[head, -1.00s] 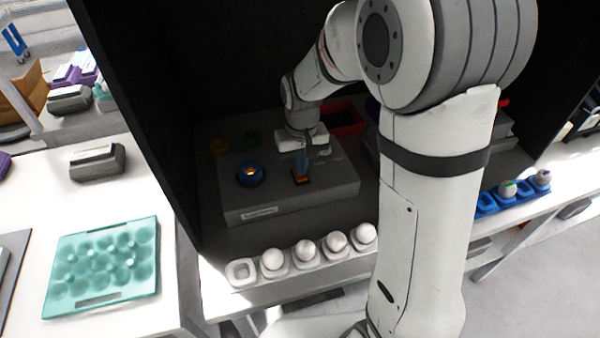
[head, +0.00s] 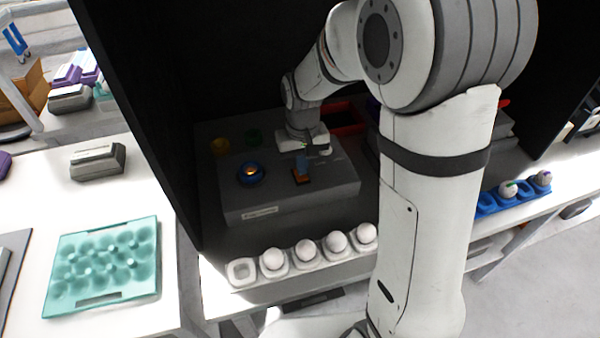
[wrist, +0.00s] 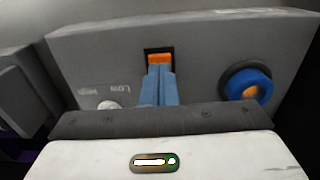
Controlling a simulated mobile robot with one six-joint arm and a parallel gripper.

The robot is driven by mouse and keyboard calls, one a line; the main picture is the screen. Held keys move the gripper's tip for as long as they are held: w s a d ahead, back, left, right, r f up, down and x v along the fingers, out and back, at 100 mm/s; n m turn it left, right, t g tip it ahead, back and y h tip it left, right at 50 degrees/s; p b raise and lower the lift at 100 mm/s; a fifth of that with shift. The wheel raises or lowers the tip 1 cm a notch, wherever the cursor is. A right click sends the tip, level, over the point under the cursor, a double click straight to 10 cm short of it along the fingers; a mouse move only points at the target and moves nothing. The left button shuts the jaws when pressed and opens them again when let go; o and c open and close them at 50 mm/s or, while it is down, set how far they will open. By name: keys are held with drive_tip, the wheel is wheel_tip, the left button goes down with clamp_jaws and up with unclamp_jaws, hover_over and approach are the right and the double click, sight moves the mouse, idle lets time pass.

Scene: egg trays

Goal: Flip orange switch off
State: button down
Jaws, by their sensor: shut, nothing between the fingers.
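The orange switch (head: 301,180) sits in a dark slot on the sloped top of a grey control box (head: 320,196). In the wrist view the orange switch (wrist: 160,58) shows just beyond the fingertips. My gripper (head: 302,172) points down at the switch, its blue fingers closed together with nothing between them. In the wrist view the fingertips of my gripper (wrist: 160,68) overlap the near edge of the switch and look close to or touching it; contact is not certain. The fingers hide part of the switch, and its on or off position cannot be told.
A blue-ringed knob with an orange centre (head: 250,174) is left of the switch. A white egg tray (head: 242,282) with several eggs lies in front of the box. A teal tray (head: 60,300) is on the left table. Dark walls enclose the box.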

sight(302, 177)
drive_tip(key=shift+f+b, duration=0.7)
drive_tip(key=shift+f, duration=0.25)
idle(0.4)
drive_tip(key=shift+r, duration=0.1)
drive_tip(key=shift+r+p, duration=2.55)
drive_tip(key=shift+r, duration=0.9)
